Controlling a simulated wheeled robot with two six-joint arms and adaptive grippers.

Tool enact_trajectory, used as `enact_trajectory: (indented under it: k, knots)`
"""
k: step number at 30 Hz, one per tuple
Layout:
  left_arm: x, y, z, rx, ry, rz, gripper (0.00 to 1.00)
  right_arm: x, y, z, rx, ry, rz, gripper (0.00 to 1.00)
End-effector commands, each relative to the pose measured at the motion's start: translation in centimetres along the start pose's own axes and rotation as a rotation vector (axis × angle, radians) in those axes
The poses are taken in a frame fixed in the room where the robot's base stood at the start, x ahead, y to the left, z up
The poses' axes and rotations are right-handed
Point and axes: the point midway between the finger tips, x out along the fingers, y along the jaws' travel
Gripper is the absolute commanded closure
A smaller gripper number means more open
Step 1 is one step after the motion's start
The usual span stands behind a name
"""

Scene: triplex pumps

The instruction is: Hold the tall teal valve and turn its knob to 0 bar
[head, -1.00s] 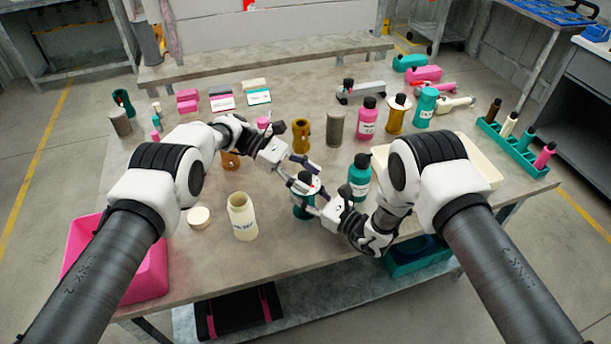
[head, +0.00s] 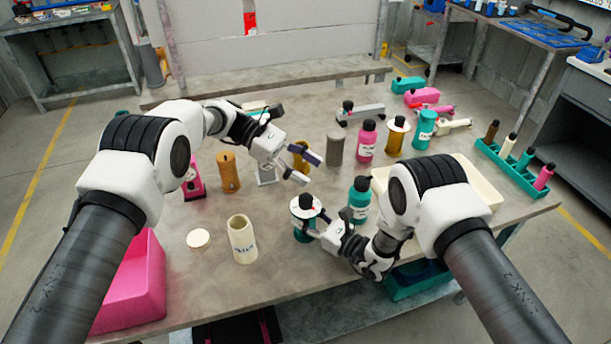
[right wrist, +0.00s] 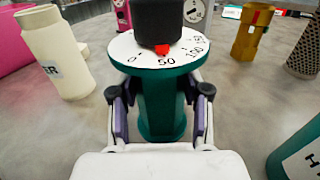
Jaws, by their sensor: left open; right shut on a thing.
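The tall teal valve (head: 303,233) stands upright near the front middle of the table. It has a white dial disc (right wrist: 128,47) and a black knob (right wrist: 158,20) on top. In the right wrist view, the knob's red pointer (right wrist: 162,50) is by the 50 mark, with 0 to its left and 100 to its right. My right gripper (right wrist: 159,112) is shut around the teal body below the dial; it also shows in the head view (head: 313,233). My left gripper (head: 306,168) is open and empty, behind and above the knob, apart from it.
A cream tray (head: 478,200) is further right. A pink bin (head: 135,290) is at the front left.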

Motion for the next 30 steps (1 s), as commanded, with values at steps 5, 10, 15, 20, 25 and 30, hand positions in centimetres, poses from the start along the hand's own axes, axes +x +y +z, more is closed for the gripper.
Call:
enact_trajectory:
  k: [5,10,15,20,25,30]
  knots:
    - [0.0,0.0,0.0,-0.002,0.001,0.003,0.38,0.0,0.0,0.0,0.0,0.0,-0.001,1.0]
    - [-0.8,0.4,-0.1,-0.055,0.047,0.099,0.38,0.0,0.0,0.0,0.0,0.0,-0.001,1.0]
    - [-3.0,-0.4,-1.1,-0.186,0.175,0.312,0.38,0.0,0.0,0.0,0.0,0.0,-0.001,1.0]
    - [-5.0,-3.2,-2.5,-0.305,0.307,0.473,0.38,0.0,0.0,0.0,0.0,0.0,0.0,1.0]
    - [-5.8,-5.0,-3.4,-0.361,0.377,0.54,0.38,0.0,0.0,0.0,0.0,0.0,0.0,1.0]
    - [-4.0,-4.3,-4.5,-0.365,0.384,0.54,0.38,0.0,0.0,0.0,0.0,-0.001,0.0,1.0]
